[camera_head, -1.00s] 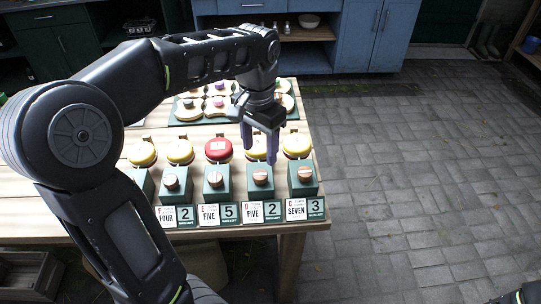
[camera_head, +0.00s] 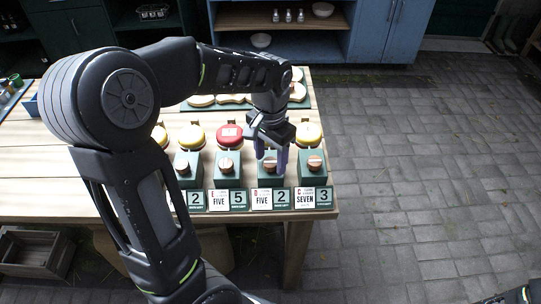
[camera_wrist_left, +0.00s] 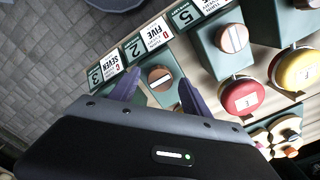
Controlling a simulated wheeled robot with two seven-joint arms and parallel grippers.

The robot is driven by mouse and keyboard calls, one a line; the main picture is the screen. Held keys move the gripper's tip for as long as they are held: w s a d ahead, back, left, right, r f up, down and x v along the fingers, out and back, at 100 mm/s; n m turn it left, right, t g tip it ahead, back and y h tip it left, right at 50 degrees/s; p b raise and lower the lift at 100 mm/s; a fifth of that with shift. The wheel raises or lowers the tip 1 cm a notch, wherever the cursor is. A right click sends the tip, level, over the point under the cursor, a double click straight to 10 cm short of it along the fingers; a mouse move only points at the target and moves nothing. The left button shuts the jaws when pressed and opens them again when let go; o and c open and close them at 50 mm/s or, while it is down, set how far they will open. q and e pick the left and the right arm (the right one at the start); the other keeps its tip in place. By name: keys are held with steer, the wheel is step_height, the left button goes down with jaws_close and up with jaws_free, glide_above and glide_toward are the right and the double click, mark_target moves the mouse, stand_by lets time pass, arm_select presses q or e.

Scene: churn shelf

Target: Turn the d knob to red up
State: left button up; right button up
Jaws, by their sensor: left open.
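The d knob (camera_head: 270,166) is a round wooden knob on a green box, above the D card (camera_head: 263,199) reading FIVE and a 2. In the left wrist view the knob (camera_wrist_left: 159,77) shows a pale bar across its brown face; I cannot make out a red mark. My left gripper (camera_head: 272,158) is open, its purple fingers pointing down at this box. In the left wrist view the fingers of the left gripper (camera_wrist_left: 158,84) stand on either side of the knob, with no clear contact. My right gripper is out of view.
Similar knobs stand close on both sides: the C knob (camera_head: 314,163) to the right and the E knob (camera_head: 226,166) to the left. Paved floor (camera_head: 420,160) lies open to the right.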

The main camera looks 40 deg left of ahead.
arm_select(q)
steer(key=shift+c, duration=0.2)
jaws_close()
stand_by(0.5)
